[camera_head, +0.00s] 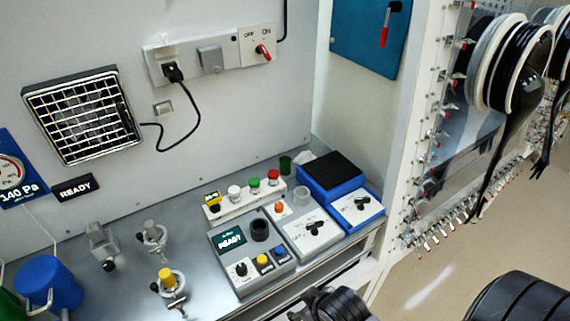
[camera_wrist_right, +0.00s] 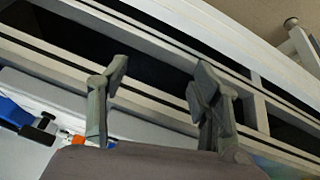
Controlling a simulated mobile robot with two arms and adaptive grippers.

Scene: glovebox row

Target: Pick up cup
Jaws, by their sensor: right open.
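A blue cup-like container (camera_head: 48,284) with a pale handle stands at the lower left of the bench in the head view. A green one (camera_head: 10,305) is cut off beside it. A small dark green cup-like piece (camera_head: 286,165) stands at the back, near the wall corner. I cannot tell which of these is the cup. My right gripper (camera_wrist_right: 160,76) is open in the right wrist view, with nothing between its fingers. It faces a white frame with dark slots and is apart from every cup-like thing. My left gripper is not in view.
The grey bench (camera_head: 125,292) carries metal valve fittings (camera_head: 153,237) and a control box with a READY display (camera_head: 250,250). Blue-and-white devices (camera_head: 330,178) stand in the corner. A glovebox panel with black gloves (camera_head: 510,60) is at the right. Open floor (camera_head: 450,265) lies below it.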

